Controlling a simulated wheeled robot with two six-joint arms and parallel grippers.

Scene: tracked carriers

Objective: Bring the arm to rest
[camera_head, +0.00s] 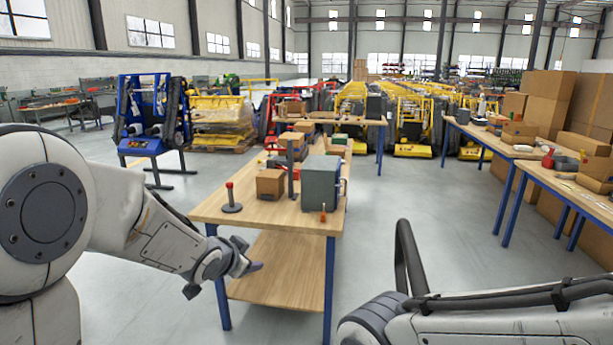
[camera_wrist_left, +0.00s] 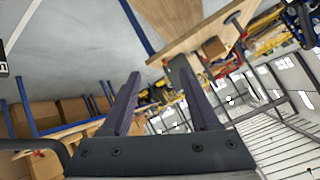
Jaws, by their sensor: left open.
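My left arm comes in from the left in the head view. Its gripper (camera_head: 248,256) is in front of the near left edge of the wooden workbench (camera_head: 300,215), lower than the top and near the lower shelf (camera_head: 280,275). In the left wrist view the two dark fingers of this gripper (camera_wrist_left: 158,76) stand apart with nothing between them. The picture there is tilted, with the bench top (camera_wrist_left: 185,30) beyond the fingers. My right arm shows at the lower right of the head view, but its gripper is out of view.
On the bench stand a red-topped stand (camera_head: 231,198), a cardboard box (camera_head: 270,184) and a grey-green box (camera_head: 320,182). Blue-legged tables (camera_head: 530,155) with cartons stand at the right. A blue frame machine (camera_head: 145,115) stands back left. Floor right of the bench is clear.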

